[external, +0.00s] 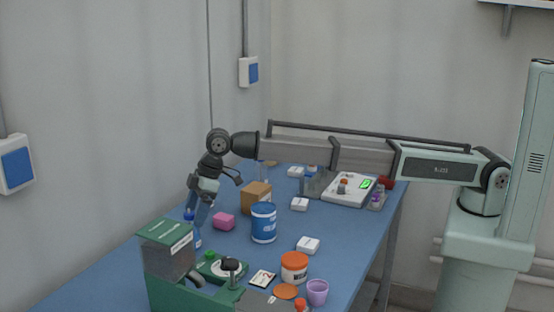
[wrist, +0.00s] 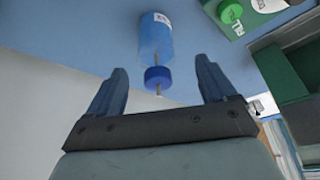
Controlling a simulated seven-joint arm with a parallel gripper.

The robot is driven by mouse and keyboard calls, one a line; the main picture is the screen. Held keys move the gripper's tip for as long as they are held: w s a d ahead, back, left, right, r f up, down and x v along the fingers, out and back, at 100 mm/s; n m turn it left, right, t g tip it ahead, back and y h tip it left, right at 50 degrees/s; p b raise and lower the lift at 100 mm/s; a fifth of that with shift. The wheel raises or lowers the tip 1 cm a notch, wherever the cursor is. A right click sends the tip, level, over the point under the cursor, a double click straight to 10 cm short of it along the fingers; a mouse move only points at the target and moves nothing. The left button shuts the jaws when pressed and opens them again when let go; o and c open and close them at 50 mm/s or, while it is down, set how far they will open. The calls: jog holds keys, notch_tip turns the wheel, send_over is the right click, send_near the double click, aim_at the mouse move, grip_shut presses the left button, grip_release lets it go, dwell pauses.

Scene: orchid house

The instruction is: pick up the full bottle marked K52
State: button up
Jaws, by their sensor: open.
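A blue bottle (wrist: 156,38) with a darker blue cap (wrist: 158,76) and a thin metal-like stem shows in the wrist view, between and beyond my fingertips. It carries a white label at the picture's top, too small and cut off to read. My gripper (wrist: 161,72) is open and empty, its two dark fingers apart on either side of the cap. In the external view, my gripper (external: 199,205) points down over the left side of the blue table, right by the bottle (external: 196,239), which is partly hidden behind the green-lidded container. I cannot read K52 on anything.
The green-lidded container (external: 168,262) stands close in front of the bottle. An orange-lidded jar (external: 294,268) and purple cup (external: 317,291) are nearer the front. The table's left strip is clear.

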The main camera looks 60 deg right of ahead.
jog(key=shift+d+x, duration=0.1)
jog(key=shift+x, duration=1.35)
jog(key=shift+d+x, duration=0.15)
jog(key=shift+x, duration=1.3)
jog(key=shift+w, duration=0.1)
jog(key=c, duration=1.2)
